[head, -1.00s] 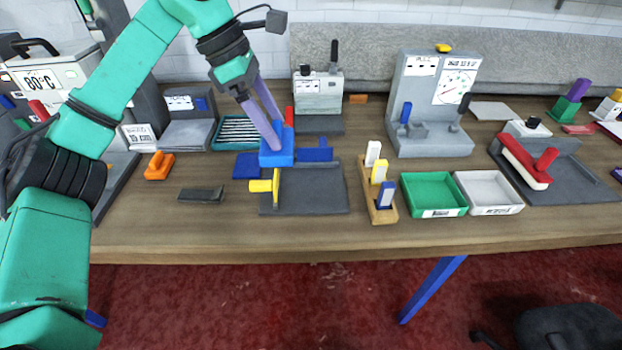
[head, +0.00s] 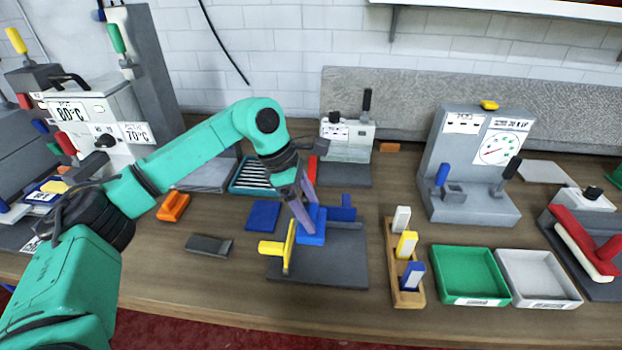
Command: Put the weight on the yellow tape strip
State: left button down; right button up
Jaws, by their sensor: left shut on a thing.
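My left gripper (head: 303,208) is shut on a blue block (head: 312,236), which I take to be the weight. The block is over the back-left part of a dark grey plate (head: 335,268); I cannot tell whether it touches the plate. A thin upright yellow piece (head: 290,246) with a yellow handle (head: 270,248) stands at the plate's left side, just left of the block. I cannot make out a separate flat yellow tape strip. My right gripper is not in view.
A blue fixture (head: 343,210) stands behind the plate, close to the block. A blue pad (head: 263,216) and a dark grey bar (head: 209,245) lie to the left. A wooden rack (head: 391,270) with upright blocks, a green tray (head: 467,270) and a white tray (head: 540,278) are to the right.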

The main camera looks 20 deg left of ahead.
pick_arm(q)
notch_tip(320, 180, down, 7)
jog(key=shift+f+p, duration=0.15)
jog(key=shift+p, duration=0.55)
jog(key=shift+w+f, duration=0.1)
jog(key=shift+w, duration=0.05)
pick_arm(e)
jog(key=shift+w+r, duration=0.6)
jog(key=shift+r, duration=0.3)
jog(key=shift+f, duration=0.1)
